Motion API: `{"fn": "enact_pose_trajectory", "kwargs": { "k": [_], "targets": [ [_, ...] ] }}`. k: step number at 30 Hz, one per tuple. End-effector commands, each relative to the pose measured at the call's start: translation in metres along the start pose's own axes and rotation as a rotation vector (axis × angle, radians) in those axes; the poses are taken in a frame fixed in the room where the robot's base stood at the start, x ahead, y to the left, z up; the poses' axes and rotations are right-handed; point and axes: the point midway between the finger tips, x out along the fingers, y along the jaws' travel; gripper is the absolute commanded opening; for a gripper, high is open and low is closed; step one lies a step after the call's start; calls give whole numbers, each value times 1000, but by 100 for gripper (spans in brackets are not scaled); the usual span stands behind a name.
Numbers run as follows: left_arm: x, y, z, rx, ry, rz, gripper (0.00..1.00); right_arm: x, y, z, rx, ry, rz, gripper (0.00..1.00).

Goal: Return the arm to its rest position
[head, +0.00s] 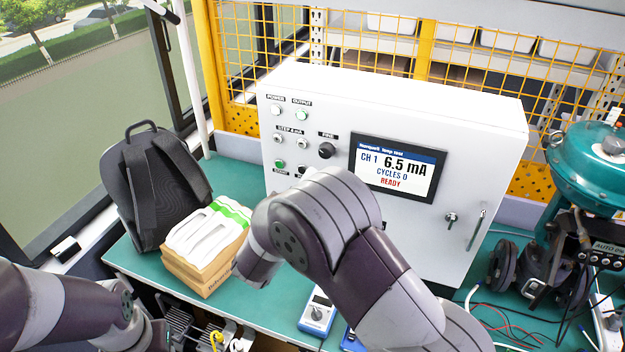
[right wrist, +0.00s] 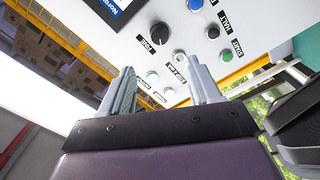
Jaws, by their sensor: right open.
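My right arm (head: 330,225) reaches across the middle of the head view, in front of the white control box (head: 300,90). It hides some lower controls; its gripper cannot be made out there. In the right wrist view my right gripper (right wrist: 160,66) has its two fingers spread with nothing between them. The box's panel appears upside down beyond the fingers, with the black knob (right wrist: 159,31) and white buttons. Any gap to the panel is hard to judge. My left arm (head: 65,310) is at the lower left of the head view; its gripper does not show.
The screen (head: 397,170) reads CH 1 6.5 mA, CYCLES 0, READY. A black backpack (head: 155,185) and a cardboard box with white items (head: 200,270) stand left on the green bench (head: 235,180). A blue-grey meter (head: 317,312) lies in front. A teal valve actuator (head: 590,165) stands right.

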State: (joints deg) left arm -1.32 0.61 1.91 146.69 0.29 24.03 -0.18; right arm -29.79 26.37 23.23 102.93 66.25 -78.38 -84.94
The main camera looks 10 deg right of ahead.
Motion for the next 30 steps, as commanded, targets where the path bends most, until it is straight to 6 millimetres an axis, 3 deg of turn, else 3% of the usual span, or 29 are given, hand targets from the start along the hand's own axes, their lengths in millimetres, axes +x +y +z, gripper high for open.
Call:
{"fn": "enact_pose_trajectory", "kwargs": {
  "k": [4,18,20,23,24,26,28,30],
  "targets": [
    [4,0,0,0,0,0,37,-11,0,0,0,0,0,62],
    [4,0,0,0,0,0,37,-11,-2,0,53,-2,-16,62],
    [4,0,0,0,0,0,37,-13,-24,-3,164,8,-123,62],
    [4,0,0,0,0,0,37,-44,-92,-5,352,10,-518,62],
    [9,0,1,0,1,0,37,-66,-116,4,416,-43,-708,62],
    [19,0,2,0,0,0,37,-101,-138,34,473,-196,-963,62],
    [32,0,4,0,0,0,37,-141,-139,88,468,-449,-1165,62],
    [43,0,5,0,0,0,37,-170,-120,144,418,-684,-1242,62]
  ]
}}
